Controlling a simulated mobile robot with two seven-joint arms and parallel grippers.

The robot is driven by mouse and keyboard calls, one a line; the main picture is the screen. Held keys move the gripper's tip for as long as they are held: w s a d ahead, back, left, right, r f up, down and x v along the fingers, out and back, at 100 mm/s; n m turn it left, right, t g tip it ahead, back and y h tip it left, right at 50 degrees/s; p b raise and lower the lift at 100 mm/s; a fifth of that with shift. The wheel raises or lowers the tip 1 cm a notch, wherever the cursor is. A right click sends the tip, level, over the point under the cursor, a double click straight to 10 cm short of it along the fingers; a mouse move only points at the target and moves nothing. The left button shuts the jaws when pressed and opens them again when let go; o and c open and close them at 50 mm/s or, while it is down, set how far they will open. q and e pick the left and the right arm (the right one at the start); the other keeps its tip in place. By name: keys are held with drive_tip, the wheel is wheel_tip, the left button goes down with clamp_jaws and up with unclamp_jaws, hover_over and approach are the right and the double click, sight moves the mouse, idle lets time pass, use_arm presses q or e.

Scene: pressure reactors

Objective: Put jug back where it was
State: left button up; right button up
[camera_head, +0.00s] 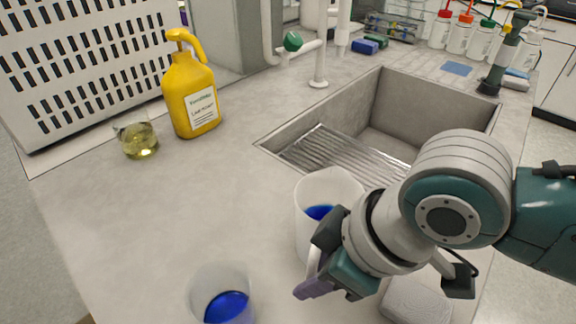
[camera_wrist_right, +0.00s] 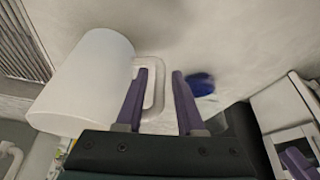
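The jug (camera_head: 325,195) is a whitish, see-through vessel with blue liquid, upright on the counter in front of the sink. In the right wrist view the jug (camera_wrist_right: 92,82) is at the left, its loop handle (camera_wrist_right: 157,72) facing my right gripper (camera_wrist_right: 160,72). My right gripper (camera_head: 312,280) is open at the handle. The handle's outer bar shows between the two purple fingers, with a gap beside it. In the head view the arm hides part of the jug. A purple piece at the lower right of the wrist view may be my left gripper; its opening is unclear.
A clear beaker (camera_head: 222,296) with blue liquid stands near the front edge. A yellow bottle (camera_head: 191,95) and a small beaker (camera_head: 138,140) stand at the left. The sink (camera_head: 400,115) lies behind the jug. A grey block (camera_head: 415,303) is under my right arm. The centre-left counter is clear.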

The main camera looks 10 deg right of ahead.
drive_tip(key=shift+o, duration=0.4)
drive_tip(key=shift+d+r, duration=0.1)
drive_tip(key=shift+r, duration=0.4)
drive_tip(key=s+d+r+m+t+p, duration=0.1)
drive_tip(key=s+d+r+m+p, duration=0.15)
drive_tip(key=s+r, duration=0.6)
drive_tip(key=s+d+m+h, duration=0.3)
drive_tip(key=s+d+m, duration=0.1)
drive_tip(key=d, duration=0.4)
drive_tip(key=shift+s+r+m+p, duration=0.35)
drive_tip(key=shift+r+m, duration=0.05)
drive_tip(key=shift+m, duration=0.35)
drive_tip(key=shift+s+d, duration=0.1)
